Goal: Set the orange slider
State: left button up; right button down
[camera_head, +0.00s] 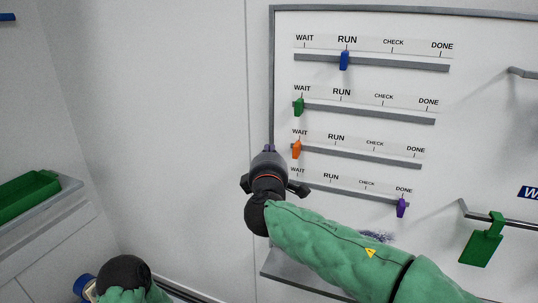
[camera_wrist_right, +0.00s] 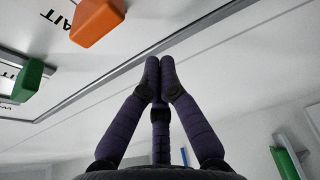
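The orange slider (camera_head: 296,149) sits at the left end of the third rail (camera_head: 360,158), under WAIT. It also shows large at the upper left of the right wrist view (camera_wrist_right: 97,20). My right gripper (camera_head: 269,149) is just left of the orange slider, near the board's left edge, and apart from it. In the right wrist view its fingertips (camera_wrist_right: 160,68) are together with nothing between them. My left arm shows only a dark wrist joint and green sleeve at the bottom left; its gripper fingers do not show.
The blue slider (camera_head: 344,60) is at RUN, the green slider (camera_head: 298,106) at WAIT and the purple slider (camera_head: 402,207) at DONE. A green tag (camera_head: 482,240) hangs from a hook at right. A green object (camera_head: 28,195) lies on a ledge at left.

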aim_at(318, 151)
jog(key=d, duration=0.1)
jog(key=s+d, duration=0.1)
jog(key=d, duration=0.1)
jog(key=shift+s+d+r+p, duration=0.1)
jog(key=shift+s+d+p, duration=0.1)
jog(key=shift+p, duration=0.15)
jog(key=shift+d, duration=0.15)
jog(key=s+d+b, duration=0.1)
jog(key=d+b, duration=0.3)
jog(key=d, duration=0.1)
jog(key=s+d+b, duration=0.1)
jog(key=d+b, duration=0.1)
jog(key=d, duration=0.1)
jog(key=shift+s+f, duration=0.2)
jog(key=shift+s, duration=0.1)
jog(key=shift+s+d+r, duration=0.1)
jog(key=shift+d+r, duration=0.05)
jog(key=shift+d, duration=0.2)
